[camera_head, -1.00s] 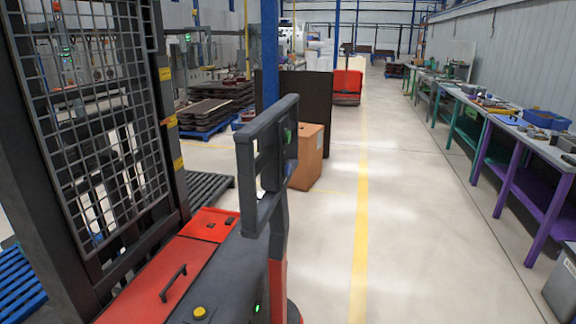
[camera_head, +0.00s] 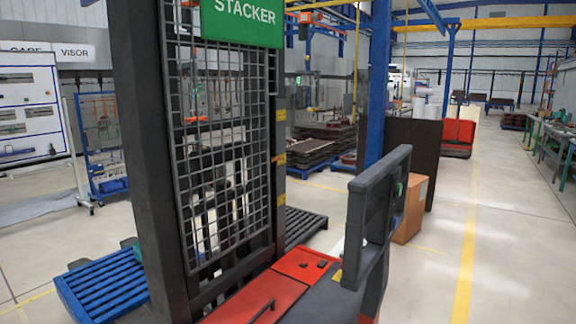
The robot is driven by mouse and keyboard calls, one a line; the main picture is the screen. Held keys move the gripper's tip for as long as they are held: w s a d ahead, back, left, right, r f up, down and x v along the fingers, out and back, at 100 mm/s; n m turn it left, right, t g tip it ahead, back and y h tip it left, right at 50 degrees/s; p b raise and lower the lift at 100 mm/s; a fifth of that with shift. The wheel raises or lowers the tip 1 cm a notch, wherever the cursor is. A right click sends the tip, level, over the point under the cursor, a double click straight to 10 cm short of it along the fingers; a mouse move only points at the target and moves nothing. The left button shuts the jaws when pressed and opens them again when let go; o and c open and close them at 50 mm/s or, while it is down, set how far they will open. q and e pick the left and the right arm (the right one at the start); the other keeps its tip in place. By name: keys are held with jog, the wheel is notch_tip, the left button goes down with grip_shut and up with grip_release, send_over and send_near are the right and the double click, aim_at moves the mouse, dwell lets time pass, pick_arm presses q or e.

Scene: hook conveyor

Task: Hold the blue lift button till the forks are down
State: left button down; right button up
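The stacker stands close in front of me, with a dark mast and a wire mesh guard (camera_head: 226,150). A green sign (camera_head: 242,20) reading "STACKER" is at its top. Its red body (camera_head: 296,264) and dark upright handle frame (camera_head: 357,215) are at the lower middle. A small green spot shows on the handle frame. I cannot make out a blue lift button. The forks are not clearly visible behind the mast, so I cannot tell their height. Neither of my grippers is in view.
A blue pallet (camera_head: 105,287) lies at the lower left and a dark pallet (camera_head: 300,228) behind the mast. A cardboard box (camera_head: 411,210) stands by a dark panel (camera_head: 428,150). Workbenches (camera_head: 558,140) line the right. The floor beside the yellow line (camera_head: 466,245) is clear.

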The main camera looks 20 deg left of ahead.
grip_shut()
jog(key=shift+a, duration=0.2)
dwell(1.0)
